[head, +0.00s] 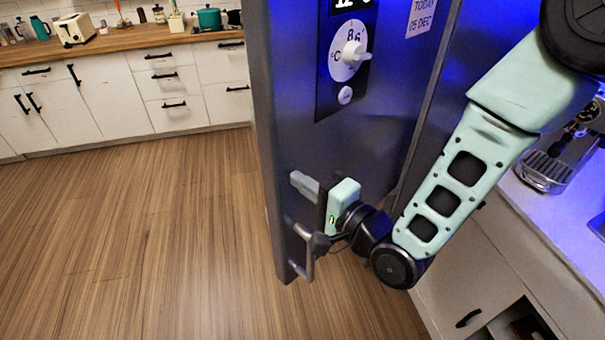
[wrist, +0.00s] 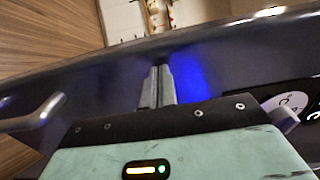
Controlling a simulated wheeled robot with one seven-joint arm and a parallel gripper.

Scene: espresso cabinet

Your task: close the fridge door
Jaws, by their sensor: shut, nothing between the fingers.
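The fridge door (head: 290,110) is a tall dark grey panel standing out over the floor in the head view. It has a dial, and a bar handle (head: 306,252) near its lower left edge. My gripper (head: 303,185) is shut and empty, just above the handle and in front of the door face. In the wrist view, my gripper's fingers (wrist: 157,86) lie together, pointing at the door face (wrist: 215,60), with the handle (wrist: 38,116) to the left. The fingertips are very close to the face; I cannot tell whether they touch.
White cabinets (head: 110,95) with a wooden counter (head: 120,42) line the back wall. The wooden floor (head: 150,230) left of the door is clear. An espresso machine (head: 560,155) stands on a white counter at the right, behind my arm.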

